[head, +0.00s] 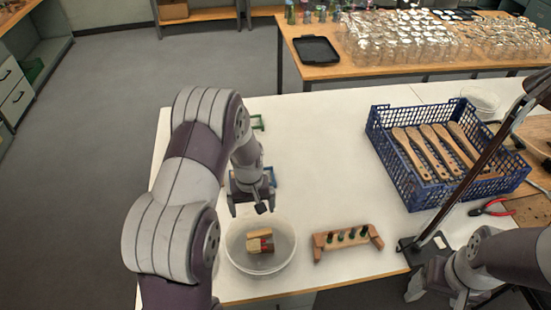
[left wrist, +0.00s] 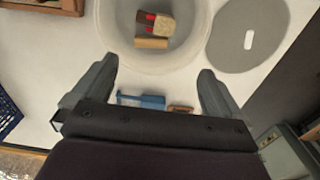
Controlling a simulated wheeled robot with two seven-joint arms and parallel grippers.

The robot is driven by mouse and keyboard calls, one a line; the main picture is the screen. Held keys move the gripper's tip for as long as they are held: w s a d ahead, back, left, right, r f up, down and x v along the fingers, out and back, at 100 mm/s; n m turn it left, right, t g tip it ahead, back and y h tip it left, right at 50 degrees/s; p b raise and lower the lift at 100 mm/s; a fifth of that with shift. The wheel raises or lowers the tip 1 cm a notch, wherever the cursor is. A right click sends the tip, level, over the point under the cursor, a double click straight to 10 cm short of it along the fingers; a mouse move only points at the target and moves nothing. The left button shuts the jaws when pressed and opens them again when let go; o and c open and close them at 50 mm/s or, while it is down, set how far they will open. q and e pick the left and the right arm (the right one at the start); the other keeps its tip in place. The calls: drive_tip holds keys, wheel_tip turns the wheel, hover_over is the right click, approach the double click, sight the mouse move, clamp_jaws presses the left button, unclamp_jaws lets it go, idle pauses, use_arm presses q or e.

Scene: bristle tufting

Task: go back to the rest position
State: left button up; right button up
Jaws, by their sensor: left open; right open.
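My left gripper (head: 250,207) is open and empty, pointing down just behind the white bowl (head: 232,262). In the left wrist view its two fingers (left wrist: 160,75) are spread with nothing between them, and the bowl (left wrist: 105,38) is at the top. The bowl holds a few small wooden and red pieces (head: 260,241). My right gripper (head: 435,297) is at the lower right, open, near the table's front edge and the foot of a dark slanted pole (head: 470,170). The right gripper is partly cut off by the frame's bottom edge.
A blue crate (head: 403,192) holds several wooden handles (head: 425,150). Red pliers (head: 492,208) lie beside it. A grey slotted disc (left wrist: 228,50) and a blue piece (left wrist: 143,100) lie near the bowl. The table's middle is clear.

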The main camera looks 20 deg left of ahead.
use_arm(q)
drive_tip(key=s+d+r+m+b, duration=0.3)
drive_tip(key=s+d, duration=0.1)
drive_tip(key=s, duration=0.3)
drive_tip(key=s+d+r+m+t+b, duration=0.1)
drive_tip(key=s+d+r+m+b, duration=0.2)
drive_tip(key=s, duration=0.3)
drive_tip(key=shift+s+d+r+m+b, duration=0.35)
drive_tip(key=shift+d+r+b, duration=0.15)
drive_tip(key=shift+d+r, duration=0.1)
drive_tip(key=shift+s, duration=0.1)
